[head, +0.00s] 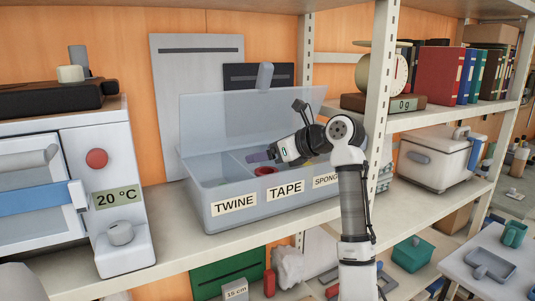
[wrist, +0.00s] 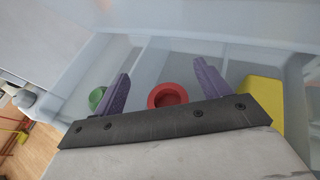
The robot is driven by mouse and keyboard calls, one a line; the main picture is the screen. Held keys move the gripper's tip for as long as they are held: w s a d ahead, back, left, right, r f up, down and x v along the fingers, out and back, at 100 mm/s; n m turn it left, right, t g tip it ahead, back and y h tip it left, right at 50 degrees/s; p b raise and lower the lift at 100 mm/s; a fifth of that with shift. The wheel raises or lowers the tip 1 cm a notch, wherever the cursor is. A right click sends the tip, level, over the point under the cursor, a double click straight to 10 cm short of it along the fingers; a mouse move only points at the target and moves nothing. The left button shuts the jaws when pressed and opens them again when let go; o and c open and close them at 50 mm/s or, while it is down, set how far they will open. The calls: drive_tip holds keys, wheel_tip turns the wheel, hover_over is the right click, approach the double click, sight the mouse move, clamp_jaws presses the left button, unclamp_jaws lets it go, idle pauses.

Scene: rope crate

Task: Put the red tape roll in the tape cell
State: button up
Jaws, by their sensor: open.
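The red tape roll (head: 265,171) lies in the middle cell of the clear crate (head: 215,187), behind the TAPE label (head: 286,190). In the wrist view the roll (wrist: 153,101) sits between the two dividers, its lower edge cut off by the gripper body. My gripper (head: 258,157) is over the crate with its purple fingers apart. In the wrist view the open fingers (wrist: 162,68) are on either side of the roll, with gaps between, and hold nothing.
A green thing (wrist: 97,97) is in the left cell and a yellow sponge (wrist: 262,97) in the right cell. The crate's clear lid (head: 235,115) stands raised behind. A shelf post (head: 380,90) is close to my arm. A white appliance (head: 105,175) stands left.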

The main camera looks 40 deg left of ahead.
drive_tip(key=s+b+v, duration=0.1)
drive_tip(key=b+v, duration=0.3)
drive_tip(key=v, duration=0.8)
drive_tip(key=shift+w+r, duration=0.4)
